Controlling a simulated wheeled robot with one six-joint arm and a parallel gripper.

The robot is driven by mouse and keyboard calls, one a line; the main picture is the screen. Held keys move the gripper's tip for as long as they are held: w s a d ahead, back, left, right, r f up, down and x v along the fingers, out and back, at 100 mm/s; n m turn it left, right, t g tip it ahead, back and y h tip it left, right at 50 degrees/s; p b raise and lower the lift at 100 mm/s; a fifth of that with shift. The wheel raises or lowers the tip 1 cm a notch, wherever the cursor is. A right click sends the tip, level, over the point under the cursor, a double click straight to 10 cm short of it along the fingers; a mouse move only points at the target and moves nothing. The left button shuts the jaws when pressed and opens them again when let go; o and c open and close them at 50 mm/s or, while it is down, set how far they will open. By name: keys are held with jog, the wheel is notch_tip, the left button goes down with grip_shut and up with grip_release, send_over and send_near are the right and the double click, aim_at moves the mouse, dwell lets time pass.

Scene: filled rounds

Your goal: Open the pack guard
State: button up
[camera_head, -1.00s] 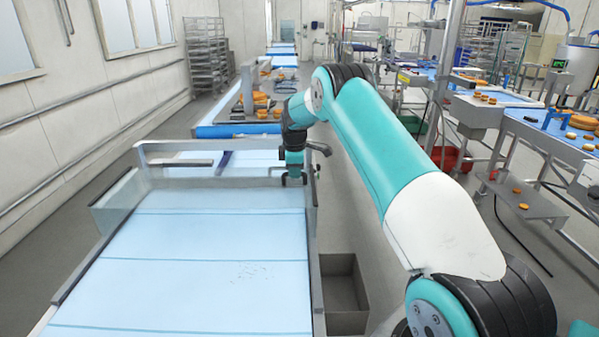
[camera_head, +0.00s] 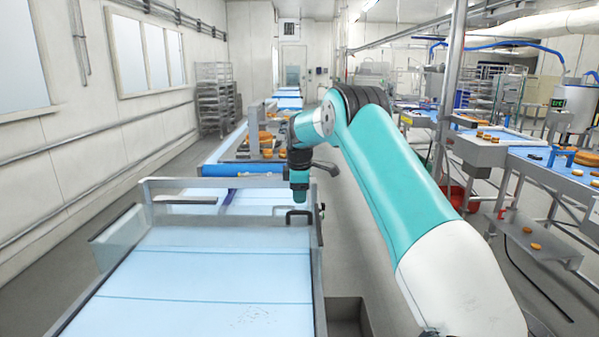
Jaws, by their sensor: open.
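The pack guard (camera_head: 220,237) is a clear panel in a grey metal frame, standing across the pale blue conveyor belt at the left of centre. A dark bar handle (camera_head: 299,213) sits at its right end, near the frame's right post. My gripper (camera_head: 300,205) hangs from my teal arm, pointing down right at the handle. Its jaws are open, but the fingers are small and hard to make out against the handle. I cannot tell whether they touch it or stand around it.
The belt (camera_head: 190,277) in front of the guard is bare, with a metal side rail on its right. A grey bin (camera_head: 345,314) stands beside that rail. Farther conveyors carry orange-brown rounds (camera_head: 266,140). A side table with rounds stands at the right, and a rack (camera_head: 216,97) at the back left.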

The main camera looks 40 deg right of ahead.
notch_tip(320, 180, up, 11)
jog(key=s+a+b, duration=0.1)
jog(key=shift+s+a+b, duration=0.15)
jog(key=shift+s+b, duration=0.15)
jog(key=shift+s, duration=0.05)
jog(key=shift+f, duration=0.1)
jog(key=s+a+y, duration=0.1)
jog(key=s+a, duration=0.4)
jog(key=a, duration=0.3)
jog(key=s+a+r+m+y, duration=0.1)
jog(key=s+a, duration=0.3)
jog(key=a, duration=0.5)
jog(key=s+a, duration=0.5)
jog(key=a, duration=0.3)
jog(key=s+a+f+y, duration=0.1)
jog(key=s+a, duration=0.3)
jog(key=s, duration=0.4)
jog(key=s+a+f+m+g+y+b, duration=0.1)
jog(key=s+a, duration=0.3)
jog(key=s, duration=0.4)
jog(key=s+a+f+m+y, duration=0.1)
jog(key=s+a+f, duration=0.2)
jog(key=s, duration=0.6)
jog(key=shift+a+f+g+y, duration=0.2)
jog(key=shift+a+g+y, duration=0.1)
jog(key=shift+a+g, duration=0.15)
